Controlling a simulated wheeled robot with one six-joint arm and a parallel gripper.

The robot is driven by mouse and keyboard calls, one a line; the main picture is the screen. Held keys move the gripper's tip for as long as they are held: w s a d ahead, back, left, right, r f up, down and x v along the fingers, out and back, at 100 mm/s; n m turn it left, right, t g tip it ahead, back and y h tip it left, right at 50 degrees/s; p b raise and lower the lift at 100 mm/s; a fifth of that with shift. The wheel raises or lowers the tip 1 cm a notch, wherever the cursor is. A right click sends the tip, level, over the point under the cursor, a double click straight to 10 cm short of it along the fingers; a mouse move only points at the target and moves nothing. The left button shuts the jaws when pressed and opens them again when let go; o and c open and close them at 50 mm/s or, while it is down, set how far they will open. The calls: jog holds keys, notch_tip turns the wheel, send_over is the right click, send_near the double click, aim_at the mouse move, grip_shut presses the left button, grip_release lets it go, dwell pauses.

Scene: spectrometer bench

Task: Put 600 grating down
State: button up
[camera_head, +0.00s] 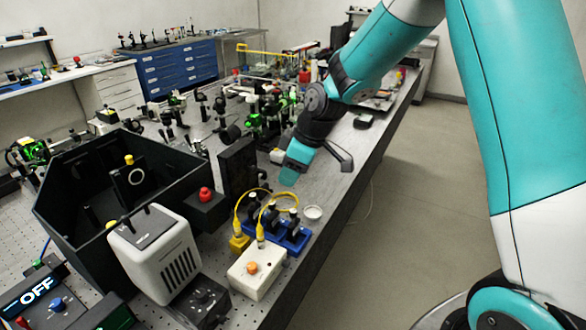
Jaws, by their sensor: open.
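My gripper (318,161) is over the bench near its right edge, pointing down, with its two fingers spread apart. One finger ends in a teal pad, and nothing shows between them. Below it and to the left is a blue rack (297,241) holding several dark, upright pieces with pale parts. Gratings may be among these pieces, but no label is readable, so I cannot tell which is the 600 grating. The gripper is apart from the rack.
A white box with an orange knob (256,270) and yellow cables stands in front of the rack. A small round white dish (312,213) is beside it. A black open enclosure (75,195) and a grey-white vented unit (158,252) fill the left. Optics crowd the bench behind.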

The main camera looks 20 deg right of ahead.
jog(key=s+a+r+m+g, duration=0.1)
jog(key=s+a+r, duration=0.1)
jog(key=s, duration=0.7)
jog(key=s+a+r+m+g, duration=0.1)
jog(key=s+a+r, duration=0.2)
jog(key=s, duration=0.7)
jog(key=s+a+r+m, duration=0.1)
jog(key=s+a+r, duration=0.2)
jog(key=s+r, duration=0.3)
jog(key=s, duration=0.3)
jog(key=shift+s+a+m+g, duration=0.15)
jog(key=shift+a+m+g, duration=0.1)
jog(key=shift+m+g, duration=0.15)
